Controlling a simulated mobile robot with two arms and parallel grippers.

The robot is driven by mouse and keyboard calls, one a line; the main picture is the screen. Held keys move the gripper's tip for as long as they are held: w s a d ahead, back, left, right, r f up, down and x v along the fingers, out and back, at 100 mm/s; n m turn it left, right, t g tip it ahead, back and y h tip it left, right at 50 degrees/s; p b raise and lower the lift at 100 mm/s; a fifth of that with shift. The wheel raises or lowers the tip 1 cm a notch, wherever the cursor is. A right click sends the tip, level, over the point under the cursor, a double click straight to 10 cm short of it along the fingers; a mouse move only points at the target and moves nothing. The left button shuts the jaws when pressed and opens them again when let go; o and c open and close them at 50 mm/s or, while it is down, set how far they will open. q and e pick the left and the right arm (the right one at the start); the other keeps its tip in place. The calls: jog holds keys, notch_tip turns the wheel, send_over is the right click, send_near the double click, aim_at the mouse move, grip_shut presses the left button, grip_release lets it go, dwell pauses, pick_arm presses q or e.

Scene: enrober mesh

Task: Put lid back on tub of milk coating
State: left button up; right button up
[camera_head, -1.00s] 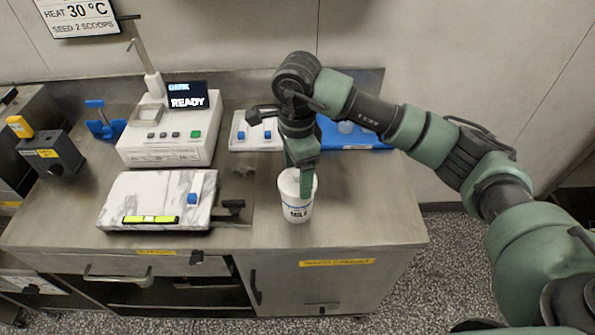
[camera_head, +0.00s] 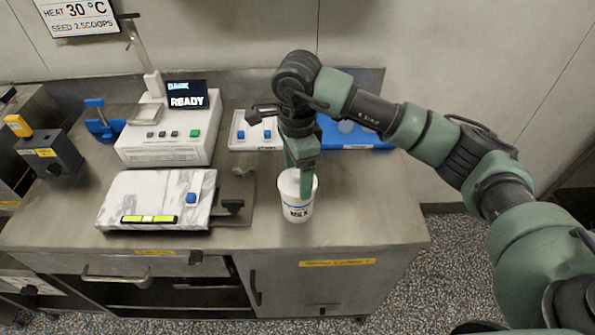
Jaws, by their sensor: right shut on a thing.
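The white tub of milk coating (camera_head: 297,207) stands upright near the front right of the steel bench, with a printed label on its side. A white disc shape, seemingly the lid (camera_head: 287,184), shows at the top of the tub. My right gripper (camera_head: 304,185) points down at the tub's top and is shut on the lid; its fingers hide part of the rim. I cannot tell whether the lid is fully seated. My left gripper is not in view.
A marble slab (camera_head: 160,190) with a yellow-green level lies left of the tub. Behind it stands a white machine (camera_head: 165,150) reading READY. A white tray (camera_head: 250,138) and a blue mat (camera_head: 362,143) lie behind my right arm. The bench right of the tub is clear.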

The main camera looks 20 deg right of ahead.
jog(key=shift+b, duration=0.3)
dwell(0.6)
jog(key=o, duration=1.4)
jog(key=shift+c, duration=0.2)
jog(key=shift+r, duration=0.15)
jog(key=shift+r+p, duration=1.5)
jog(key=shift+r, duration=1.85)
grip_shut()
